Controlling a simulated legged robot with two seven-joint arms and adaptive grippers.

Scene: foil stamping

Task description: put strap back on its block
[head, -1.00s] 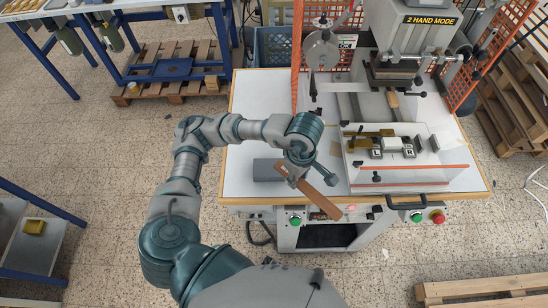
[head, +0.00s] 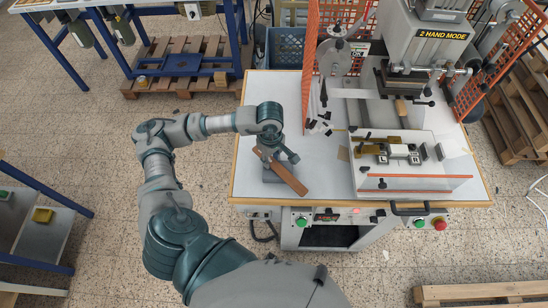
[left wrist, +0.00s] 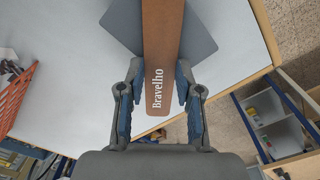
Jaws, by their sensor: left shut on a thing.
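The brown leather strap (head: 289,178) is held by my left gripper (head: 268,155) near one end. The strap slants down to the right across the grey block (head: 269,175) on the white table. In the left wrist view the strap (left wrist: 162,50) shows the stamped word "Bravelho" near the held end, between the two fingers (left wrist: 160,100). The block (left wrist: 203,35) shows there behind the strap, on both sides of it and turned at an angle to it. I cannot tell whether the strap touches the block. My right gripper is not in view.
The stamping press (head: 405,75) stands at the back of the table. A clear-fronted fixture (head: 415,185) with an orange edge fills the table's right part. A small tan patch (head: 343,153) lies left of it. The white tabletop (head: 325,180) between block and fixture is clear.

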